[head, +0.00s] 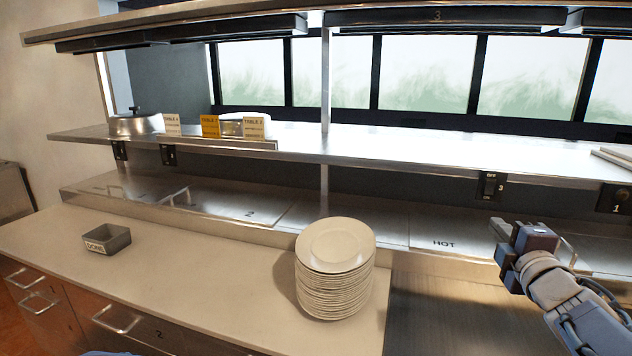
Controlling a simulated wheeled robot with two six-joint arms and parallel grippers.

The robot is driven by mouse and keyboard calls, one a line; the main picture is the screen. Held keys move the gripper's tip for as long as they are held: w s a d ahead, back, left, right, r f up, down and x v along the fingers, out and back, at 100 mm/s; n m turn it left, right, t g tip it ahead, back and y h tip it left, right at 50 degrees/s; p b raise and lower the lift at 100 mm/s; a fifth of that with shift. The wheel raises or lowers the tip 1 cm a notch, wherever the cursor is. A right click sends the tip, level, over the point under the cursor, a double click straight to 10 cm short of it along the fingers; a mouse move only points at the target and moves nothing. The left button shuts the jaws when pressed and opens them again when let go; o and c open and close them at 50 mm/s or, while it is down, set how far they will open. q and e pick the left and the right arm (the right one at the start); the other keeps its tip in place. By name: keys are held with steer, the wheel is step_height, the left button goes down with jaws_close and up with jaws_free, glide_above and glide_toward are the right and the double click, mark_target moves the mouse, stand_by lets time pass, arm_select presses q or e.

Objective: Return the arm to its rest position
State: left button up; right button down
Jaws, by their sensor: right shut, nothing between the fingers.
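My right gripper (503,245) shows at the right of the head view, with its arm coming in from the lower right corner. It is shut and empty, over the metal surface near the panel marked HOT (444,243). It appears apart from the stack of white plates (335,246), which stands to its left on the counter. My left gripper is not in view; only a small blue patch shows at the bottom left edge.
A grey box labelled DONE (106,239) sits on the light counter (200,270). A steel shelf (420,157) above holds a metal dome (134,124) and table cards (210,126). Switches (490,186) hang below the shelf. The counter between box and plates is clear.

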steer(key=w+a+f+g+y+p, duration=0.1)
steer(key=w+a+f+g+y, duration=0.15)
steer(key=a+f, duration=0.65)
steer(key=s+a+f+m+g, duration=0.2)
steer(key=a+f+m+g, duration=0.15)
steer(key=a+f, duration=0.4)
steer(key=s+a+f+m+g+p, duration=0.1)
steer(key=s+f+m+g, duration=0.9)
steer(key=s+f, duration=0.8)
steer(key=s+m, duration=0.2)
steer(key=m, duration=0.1)
steer(key=shift+s+a+y, duration=0.25)
steer(key=shift+s+y, duration=0.05)
steer(key=shift+y, duration=0.05)
